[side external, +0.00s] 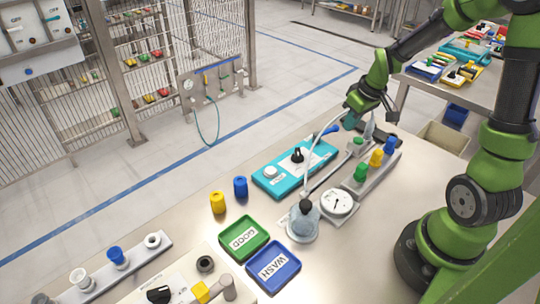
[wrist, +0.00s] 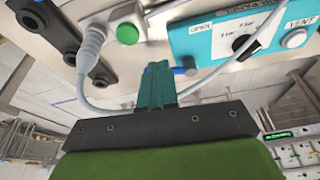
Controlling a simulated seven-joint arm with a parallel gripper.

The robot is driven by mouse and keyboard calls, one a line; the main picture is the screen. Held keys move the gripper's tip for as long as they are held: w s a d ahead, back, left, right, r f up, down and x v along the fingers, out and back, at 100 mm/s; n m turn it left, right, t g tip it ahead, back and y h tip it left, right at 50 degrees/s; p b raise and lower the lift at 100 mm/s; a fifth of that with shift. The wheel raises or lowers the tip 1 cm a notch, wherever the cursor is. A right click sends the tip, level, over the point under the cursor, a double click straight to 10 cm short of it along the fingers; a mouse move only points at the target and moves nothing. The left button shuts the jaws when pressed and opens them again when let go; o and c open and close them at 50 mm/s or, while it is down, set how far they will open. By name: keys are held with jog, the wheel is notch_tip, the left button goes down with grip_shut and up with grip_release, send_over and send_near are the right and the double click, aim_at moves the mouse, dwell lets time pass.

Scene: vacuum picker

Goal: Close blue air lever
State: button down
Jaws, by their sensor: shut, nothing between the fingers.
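The blue air lever (side external: 328,130) is at the far right end of the teal panel (side external: 318,160) in the side view. In the wrist view a blue part (wrist: 180,71), apparently the lever, shows just right of my fingers and is partly hidden by them. The teal panel (wrist: 210,45) there carries an OPEN label (wrist: 201,28), a black knob (wrist: 243,44) and a white VENT button (wrist: 295,38). My gripper (side external: 350,122) is beside the lever's end; its teal fingers (wrist: 158,72) are together and empty. I cannot tell whether they touch the lever.
A gauge (side external: 338,203) and a glass vessel (side external: 302,225) with a hose stand nearby. A rail with green (side external: 361,172), yellow (side external: 376,157) and blue (side external: 390,145) pieces lies right of the panel. GOOD (side external: 263,236) and WASH (side external: 270,288) trays are in front.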

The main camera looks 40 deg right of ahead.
aim_at(338, 126)
notch_tip(338, 126, up, 6)
jog(key=s+a+m, duration=0.1)
jog(key=s, duration=0.2)
jog(key=x, duration=0.9)
jog(key=shift+w+d+f, duration=0.1)
jog(key=shift+d, duration=0.05)
jog(key=w, duration=0.1)
jog(key=w+f, duration=0.1)
jog(key=w, duration=0.1)
jog(key=shift+d+f, duration=0.2)
jog(key=shift+d, duration=0.15)
jog(key=shift+w+d+f, duration=0.1)
jog(key=shift+w+d, duration=0.05)
jog(key=shift+w, duration=0.5)
